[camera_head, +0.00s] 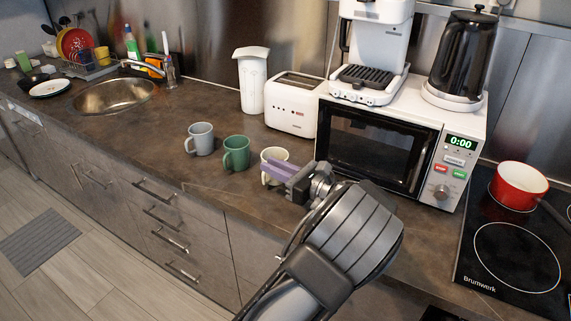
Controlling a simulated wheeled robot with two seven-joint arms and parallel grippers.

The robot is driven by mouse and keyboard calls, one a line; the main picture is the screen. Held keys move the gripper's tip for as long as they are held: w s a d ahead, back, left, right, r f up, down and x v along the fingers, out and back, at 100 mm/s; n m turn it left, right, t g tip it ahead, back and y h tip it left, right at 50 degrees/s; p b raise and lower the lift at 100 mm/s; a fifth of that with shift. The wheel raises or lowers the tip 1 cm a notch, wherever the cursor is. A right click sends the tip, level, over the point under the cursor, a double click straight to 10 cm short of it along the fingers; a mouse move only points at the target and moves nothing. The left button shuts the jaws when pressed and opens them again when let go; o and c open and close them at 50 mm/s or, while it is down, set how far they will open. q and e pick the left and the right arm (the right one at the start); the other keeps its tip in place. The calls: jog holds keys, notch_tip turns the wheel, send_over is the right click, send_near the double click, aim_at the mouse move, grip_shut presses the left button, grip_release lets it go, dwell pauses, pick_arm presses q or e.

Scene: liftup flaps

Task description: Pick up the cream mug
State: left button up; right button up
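The cream mug (274,153) stands upright on the dark counter, right of the green mug. Its rim and part of its lower left side show; my gripper's purple fingers cover its middle.
A green mug (236,153) and a grey mug (199,139) stand left of the cream mug. A white toaster (291,107) and a microwave (378,148) stand behind. A red pot (518,187) sits on the hob at right. The counter (150,137) is clear left of the mugs.

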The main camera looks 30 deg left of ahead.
aim_at(265, 181)
pick_arm(q)
jog(key=f, duration=0.4)
jog(key=w+f, duration=0.1)
jog(key=f, duration=0.1)
jog(key=shift+d+f, duration=0.15)
jog(key=shift+f, duration=0.25)
jog(key=shift+a+f, duration=0.25)
jog(key=shift+a, duration=0.4)
pick_arm(e)
jog(key=shift+w+r, duration=0.15)
jog(key=shift+w, duration=0.1)
